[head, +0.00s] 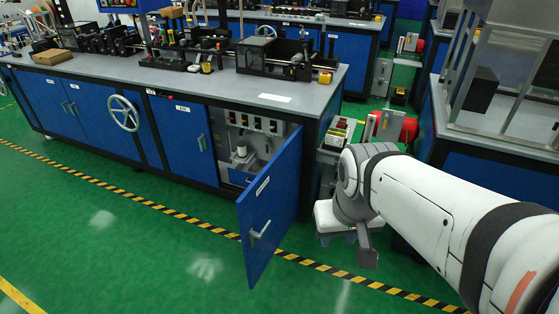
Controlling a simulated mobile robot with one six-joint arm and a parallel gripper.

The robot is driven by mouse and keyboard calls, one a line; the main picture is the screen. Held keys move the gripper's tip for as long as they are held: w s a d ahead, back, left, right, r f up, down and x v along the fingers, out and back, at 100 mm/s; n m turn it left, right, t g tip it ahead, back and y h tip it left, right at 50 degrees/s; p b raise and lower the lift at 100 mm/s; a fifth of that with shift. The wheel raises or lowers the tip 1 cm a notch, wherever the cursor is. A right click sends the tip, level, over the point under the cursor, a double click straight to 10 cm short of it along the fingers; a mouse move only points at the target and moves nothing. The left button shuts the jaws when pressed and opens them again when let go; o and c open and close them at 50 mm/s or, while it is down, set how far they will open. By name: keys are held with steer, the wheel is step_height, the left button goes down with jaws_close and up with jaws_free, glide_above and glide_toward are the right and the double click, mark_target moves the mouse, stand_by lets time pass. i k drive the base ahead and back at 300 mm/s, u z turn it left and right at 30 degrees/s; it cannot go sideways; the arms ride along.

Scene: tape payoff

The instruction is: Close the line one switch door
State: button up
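The blue switch door (271,209) of the line bench stands wide open in the head view, swung out over the green floor on its right-hand hinge side. It has a grey handle (260,232) and a small white label. Behind it the open cabinet (247,122) shows a row of switches and a white part inside; the door hides the cabinet's lower right. My gripper (367,255) is to the right of the door, apart from it, partly hidden by my wrist. I cannot tell its finger opening.
The grey bench top (262,97) carries machines and spools. A handwheel (123,113) sticks out from the bench front at left. A yellow-black floor stripe (190,220) runs under the door. The floor in front is clear. Red-and-grey equipment (390,126) stands behind my arm.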

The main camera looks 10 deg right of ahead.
mark_target(274, 194)
steer(key=u, duration=0.15)
steer(key=i, duration=0.9)
steer(key=z, duration=0.9)
steer(key=k, duration=1.05)
steer(key=u, duration=0.35)
steer(key=i, duration=0.5)
steer(key=u, duration=0.1)
